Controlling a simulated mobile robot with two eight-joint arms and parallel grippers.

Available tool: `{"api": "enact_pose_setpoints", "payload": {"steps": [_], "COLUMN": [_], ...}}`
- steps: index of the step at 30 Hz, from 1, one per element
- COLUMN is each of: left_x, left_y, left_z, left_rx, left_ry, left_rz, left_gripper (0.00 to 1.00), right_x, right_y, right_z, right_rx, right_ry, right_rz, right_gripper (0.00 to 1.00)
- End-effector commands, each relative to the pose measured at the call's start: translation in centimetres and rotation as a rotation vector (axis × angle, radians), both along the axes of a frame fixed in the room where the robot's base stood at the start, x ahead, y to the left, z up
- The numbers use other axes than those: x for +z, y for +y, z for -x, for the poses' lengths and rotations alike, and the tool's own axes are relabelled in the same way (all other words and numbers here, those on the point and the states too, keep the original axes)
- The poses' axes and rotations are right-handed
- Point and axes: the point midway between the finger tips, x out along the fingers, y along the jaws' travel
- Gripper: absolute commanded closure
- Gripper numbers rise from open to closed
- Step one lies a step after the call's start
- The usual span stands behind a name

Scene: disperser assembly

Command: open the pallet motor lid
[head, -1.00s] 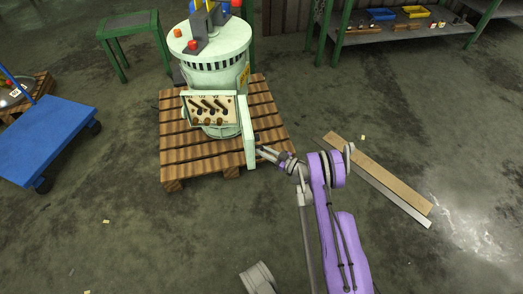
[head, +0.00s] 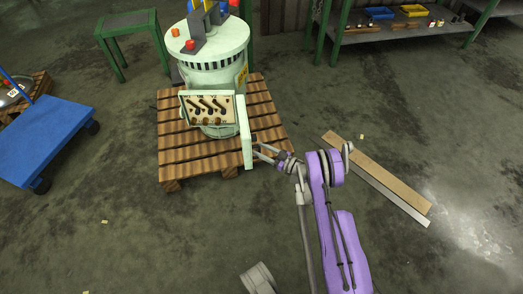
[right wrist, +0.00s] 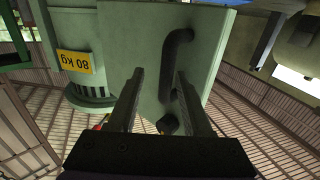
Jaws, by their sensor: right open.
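The pale green motor (head: 214,62) stands on a wooden pallet. Its terminal box (head: 209,107) faces me with the inside and several dark terminals showing. The box lid (head: 244,133) is swung out at the box's right side and shows almost edge-on. In the right wrist view the lid's green outer face (right wrist: 146,92) fills the middle, with a dark curved handle (right wrist: 168,75) on it. My right gripper (head: 257,153) is open just right of the lid. Its fingers (right wrist: 160,85) point at the outer face, with the handle near the right finger; contact cannot be told.
The wooden pallet (head: 180,160) spreads around the motor. A blue cart (head: 40,140) stands at the left and a green table (head: 127,22) behind it. Two long boards (head: 380,175) lie on the floor at right. Open floor lies in front.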

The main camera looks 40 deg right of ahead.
Motion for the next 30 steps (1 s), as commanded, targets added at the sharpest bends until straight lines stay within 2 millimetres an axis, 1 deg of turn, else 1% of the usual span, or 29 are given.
{"api": "enact_pose_setpoints", "payload": {"steps": [2, 5, 8, 15, 19, 24, 30], "left_x": [0.1, 0.2, 0.6, 1.4, 1.6, 1.8, 1.7], "left_y": [0.0, 0.0, 0.0, 0.0, 0.0, 0.0, 0.0], "left_z": [0.0, 0.0, 0.1, 0.2, 0.3, 0.3, 0.3], "left_rx": [0.0, 0.0, 0.0, 0.0, 0.0, 0.0, 0.0], "left_ry": [0.0, 0.0, -0.001, -0.002, -0.003, -0.003, -0.003], "left_rz": [0.0, 0.0, 0.0, 0.0, 0.0, 0.0, 0.0], "left_gripper": [0.5, 0.5, 0.5, 0.5, 0.5, 0.5, 0.5], "right_x": [0.0, 0.1, 0.1, 0.1, 0.1, 0.0, 0.0], "right_y": [-0.1, -0.5, -1.2, -3.0, -3.6, -4.0, -4.0], "right_z": [0.2, 1.0, 2.6, 7.2, 8.9, 10.0, 10.0], "right_rx": [0.0, -0.002, -0.003, -0.003, -0.002, -0.001, 0.0], "right_ry": [0.0, 0.0, 0.0, -0.001, 0.0, 0.0, 0.0], "right_rz": [0.0, 0.001, 0.001, 0.002, 0.001, 0.0, 0.0], "right_gripper": [0.5, 0.5, 0.5, 0.5, 0.5, 0.5, 0.5]}}
